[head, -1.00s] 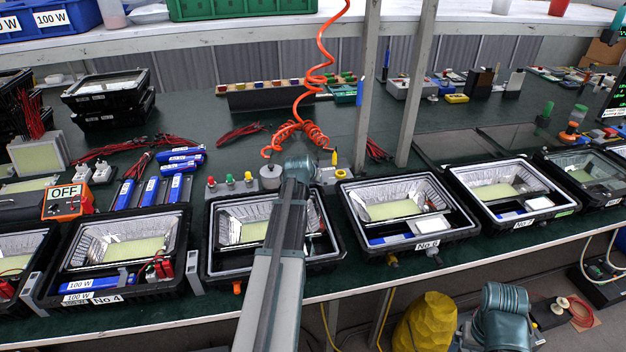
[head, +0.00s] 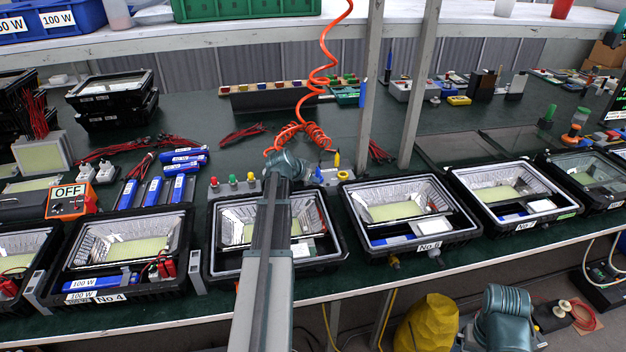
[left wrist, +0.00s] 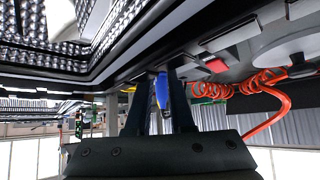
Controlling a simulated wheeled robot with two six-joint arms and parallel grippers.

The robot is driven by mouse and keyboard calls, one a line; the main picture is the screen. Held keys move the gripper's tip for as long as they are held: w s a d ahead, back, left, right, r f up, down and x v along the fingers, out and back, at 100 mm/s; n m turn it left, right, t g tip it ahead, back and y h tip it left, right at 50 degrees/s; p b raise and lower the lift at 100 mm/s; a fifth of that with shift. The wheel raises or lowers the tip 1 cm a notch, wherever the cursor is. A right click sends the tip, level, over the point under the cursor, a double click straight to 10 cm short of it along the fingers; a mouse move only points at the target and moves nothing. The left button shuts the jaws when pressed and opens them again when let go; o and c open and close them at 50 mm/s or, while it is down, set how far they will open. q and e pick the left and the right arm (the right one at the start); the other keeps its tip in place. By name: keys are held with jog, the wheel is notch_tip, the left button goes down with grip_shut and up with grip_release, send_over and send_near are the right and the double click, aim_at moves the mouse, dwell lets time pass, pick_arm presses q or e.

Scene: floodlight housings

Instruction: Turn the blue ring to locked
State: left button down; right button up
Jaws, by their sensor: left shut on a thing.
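My left gripper (left wrist: 161,100) has its two dark fingers on either side of a small blue part (left wrist: 162,90), shut on it. The part is seen edge-on beside the dark outer wall of a housing, and I take it for the blue ring. Its lock marks cannot be read. In the head view my left arm reaches over the middle floodlight housing (head: 225,272), with its wrist at the back rim. My right gripper does not show.
Open housings stand on both sides, such as No 4 (head: 60,285) and one to the right (head: 440,243). An orange coiled hose (head: 317,80) hangs just behind my left wrist. Colored push buttons (head: 233,180) stand left of it.

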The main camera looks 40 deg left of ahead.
pick_arm(q)
jog(key=shift+w, duration=0.2)
jog(key=c, duration=1.1)
grip_release()
jog(key=shift+f, duration=0.1)
jog(key=shift+o, duration=1.3)
jog(key=shift+w, duration=0.1)
jog(key=shift+o, duration=0.2)
jog(key=shift+w+f, duration=0.1)
jog(key=shift+f, duration=0.05)
jog(key=p+v, duration=1)
jog(key=v, duration=0.4)
jog(key=shift+f, duration=0.1)
